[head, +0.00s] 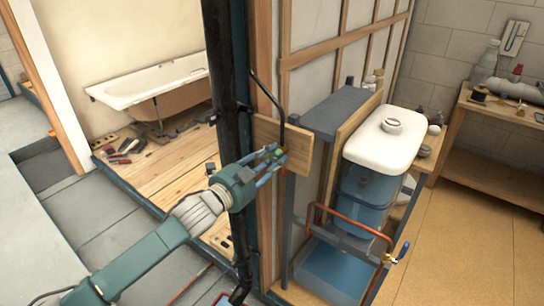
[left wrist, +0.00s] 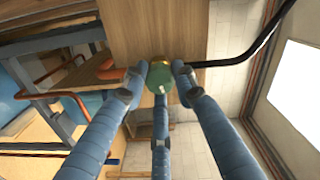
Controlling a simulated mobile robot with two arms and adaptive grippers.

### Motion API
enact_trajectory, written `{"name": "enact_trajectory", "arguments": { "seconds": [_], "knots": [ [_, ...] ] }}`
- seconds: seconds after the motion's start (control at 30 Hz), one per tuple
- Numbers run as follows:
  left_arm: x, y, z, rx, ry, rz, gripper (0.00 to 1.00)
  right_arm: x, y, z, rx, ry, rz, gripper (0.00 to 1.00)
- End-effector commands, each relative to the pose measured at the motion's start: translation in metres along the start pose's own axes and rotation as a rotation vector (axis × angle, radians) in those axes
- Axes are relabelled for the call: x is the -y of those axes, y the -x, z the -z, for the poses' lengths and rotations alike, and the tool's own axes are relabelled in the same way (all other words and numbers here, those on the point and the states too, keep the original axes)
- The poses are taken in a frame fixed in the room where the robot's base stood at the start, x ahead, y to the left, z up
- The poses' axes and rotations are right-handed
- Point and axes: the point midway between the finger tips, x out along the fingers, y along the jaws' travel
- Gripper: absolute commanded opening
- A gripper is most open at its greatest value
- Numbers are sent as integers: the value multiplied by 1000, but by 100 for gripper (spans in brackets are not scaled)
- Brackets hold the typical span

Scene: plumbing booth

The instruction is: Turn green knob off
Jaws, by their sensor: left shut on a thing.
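The green knob (left wrist: 160,76) is mounted on a wooden board (head: 299,143) beside the black post. In the head view the knob (head: 281,151) is small and partly hidden by my fingers. My left gripper (head: 272,161) reaches it from the left, with its blue fingers around the knob. In the left wrist view the fingers of my left gripper (left wrist: 158,82) close on the knob from several sides. A black pipe (left wrist: 248,50) runs from the board near the knob. My right gripper is not in view.
A black post (head: 228,90) stands just left of the board. Right of it is a frame with a white-topped blue tank (head: 384,138), a copper pipe (head: 350,222) and a blue-handled valve (head: 403,250). A bathtub (head: 150,82) is behind at left. Floor is open at far right.

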Motion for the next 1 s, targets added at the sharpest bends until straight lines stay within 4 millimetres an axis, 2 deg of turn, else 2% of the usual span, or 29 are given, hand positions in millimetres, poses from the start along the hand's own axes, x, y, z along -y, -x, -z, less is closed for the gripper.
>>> {"name": "enact_trajectory", "arguments": {
  "seconds": [0.4, 1.0],
  "knots": [
    [-1, 0, -1, 9, -235, -2, 1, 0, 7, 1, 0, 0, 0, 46],
    [-1, 0, -2, 11, -287, -1, 1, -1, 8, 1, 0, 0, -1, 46]
  ]
}}
